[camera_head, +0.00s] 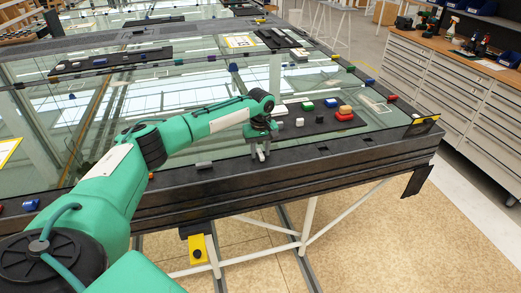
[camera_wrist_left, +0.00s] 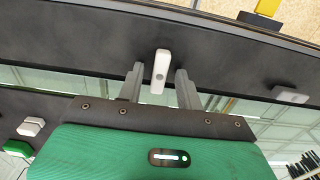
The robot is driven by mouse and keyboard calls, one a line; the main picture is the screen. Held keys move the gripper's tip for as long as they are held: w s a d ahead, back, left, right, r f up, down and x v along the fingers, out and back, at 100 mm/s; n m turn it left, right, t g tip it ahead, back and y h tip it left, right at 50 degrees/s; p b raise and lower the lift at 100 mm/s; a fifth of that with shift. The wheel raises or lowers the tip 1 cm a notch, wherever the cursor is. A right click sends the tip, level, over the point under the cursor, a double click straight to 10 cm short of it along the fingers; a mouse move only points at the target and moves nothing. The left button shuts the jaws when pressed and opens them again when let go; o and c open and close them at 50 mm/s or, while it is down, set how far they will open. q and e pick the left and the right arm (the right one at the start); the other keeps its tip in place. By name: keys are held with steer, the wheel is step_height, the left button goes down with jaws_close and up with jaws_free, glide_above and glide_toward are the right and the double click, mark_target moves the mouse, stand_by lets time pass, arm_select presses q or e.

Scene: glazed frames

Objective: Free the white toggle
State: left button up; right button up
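The white toggle (camera_wrist_left: 161,66) is a small elongated piece with a round dark spot near its middle. It sits on the dark frame bar and points across it, one end near the glass. My left gripper (camera_wrist_left: 160,75) is open, with one finger on each side of the toggle and a visible gap on both sides. In the head view my left gripper (camera_head: 261,153) points down at the near frame bar. The toggle cannot be told apart from the fingers there. My right gripper is in neither view.
A dark mat (camera_head: 318,126) with several coloured blocks, including a red one (camera_head: 344,117), lies on the glass (camera_head: 215,150) to the right.

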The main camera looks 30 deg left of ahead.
arm_select(q)
jaws_close()
